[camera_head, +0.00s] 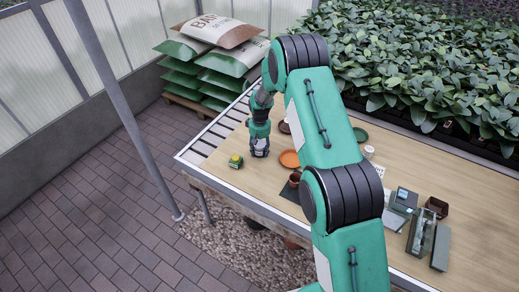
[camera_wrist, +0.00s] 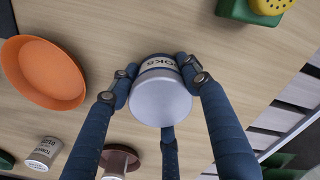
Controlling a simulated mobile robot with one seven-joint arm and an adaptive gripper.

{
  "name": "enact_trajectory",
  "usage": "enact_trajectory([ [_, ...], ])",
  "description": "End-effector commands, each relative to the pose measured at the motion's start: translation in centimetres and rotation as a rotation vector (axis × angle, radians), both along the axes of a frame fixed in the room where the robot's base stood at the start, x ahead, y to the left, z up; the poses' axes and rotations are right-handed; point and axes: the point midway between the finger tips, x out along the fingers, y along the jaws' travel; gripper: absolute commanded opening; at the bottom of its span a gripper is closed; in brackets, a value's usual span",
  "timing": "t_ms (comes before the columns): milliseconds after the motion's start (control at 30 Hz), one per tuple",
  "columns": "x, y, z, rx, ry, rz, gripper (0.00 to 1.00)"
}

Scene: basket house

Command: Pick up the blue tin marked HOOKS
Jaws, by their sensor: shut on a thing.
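The tin (camera_wrist: 160,95) is in the middle of the wrist view, seen from its pale grey round end. A light label band on its side reads "OOKS", with the first letter hidden by a finger. Little blue shows on it from here. My gripper (camera_wrist: 158,75) is shut on the tin, with its dark blue fingers around its side. I cannot tell whether the tin touches the table.
An orange dish (camera_head: 290,158) lies right of my gripper. A green item with a yellow top (camera_head: 236,161) stands to its left. A brown pot (camera_head: 295,178) and a small labelled tub (camera_wrist: 43,153) are nearby. Slats (camera_head: 215,130) border the table's left end.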

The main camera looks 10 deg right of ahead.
Motion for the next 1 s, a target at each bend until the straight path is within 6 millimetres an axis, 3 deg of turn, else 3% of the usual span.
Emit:
enact_trajectory([
  [267, 0.0, 0.0, 0.7, 0.000, 0.000, 0.000, 0.17],
  [533, 0.1, 0.0, 3.7, 0.000, -0.002, 0.000, 0.17],
  [1000, -7.9, 0.1, 4.4, 0.000, 0.001, 0.000, 0.17],
])
